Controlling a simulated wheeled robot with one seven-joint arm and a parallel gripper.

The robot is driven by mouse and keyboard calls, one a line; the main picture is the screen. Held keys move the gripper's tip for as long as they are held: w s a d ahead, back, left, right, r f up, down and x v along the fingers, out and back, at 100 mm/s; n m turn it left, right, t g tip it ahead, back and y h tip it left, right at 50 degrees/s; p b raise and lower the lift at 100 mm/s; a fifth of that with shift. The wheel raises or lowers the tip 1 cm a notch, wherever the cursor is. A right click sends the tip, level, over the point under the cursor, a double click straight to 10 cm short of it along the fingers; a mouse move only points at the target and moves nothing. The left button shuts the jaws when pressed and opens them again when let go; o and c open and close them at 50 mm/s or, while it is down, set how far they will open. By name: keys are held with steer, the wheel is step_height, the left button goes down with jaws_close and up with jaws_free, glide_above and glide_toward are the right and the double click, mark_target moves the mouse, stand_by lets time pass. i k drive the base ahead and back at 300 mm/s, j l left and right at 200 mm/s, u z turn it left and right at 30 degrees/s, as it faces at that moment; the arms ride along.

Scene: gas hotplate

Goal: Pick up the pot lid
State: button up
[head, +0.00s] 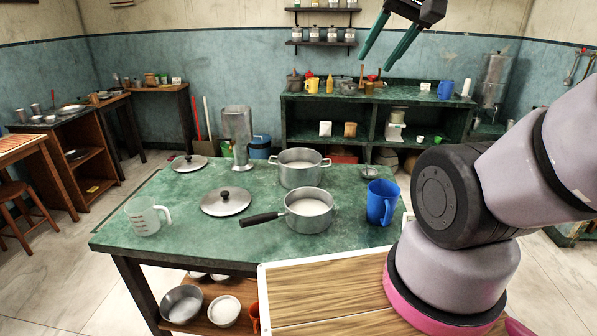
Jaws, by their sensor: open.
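Two round metal pot lids with dark knobs lie on the green table (180,225). The larger lid (222,206) lies left of the middle, behind the saucepan's handle. A smaller lid (188,164) lies at the far left edge. A saucepan (308,222) with white contents and a black handle stands to the right of the larger lid. My gripper (375,62) is at the top of the view, raised high above the table. Its two dark green fingers are apart and nothing is between them.
A blue jug (381,203) stands at the table's right, near my arm. A clear measuring jug (145,217) stands at the left, and a tall metal cylinder (238,140) at the back. A small metal bowl (370,173) is at the back right.

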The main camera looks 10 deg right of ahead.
mark_target(226, 200)
steer(key=i+j, duration=0.1)
steer(key=j, duration=0.4)
steer(key=i+j, duration=0.1)
steer(key=j, duration=0.35)
steer(key=i+j, duration=0.1)
steer(key=j, duration=0.4)
steer(key=i+j, duration=0.1)
steer(key=j, duration=0.85)
steer(key=i, duration=0.05)
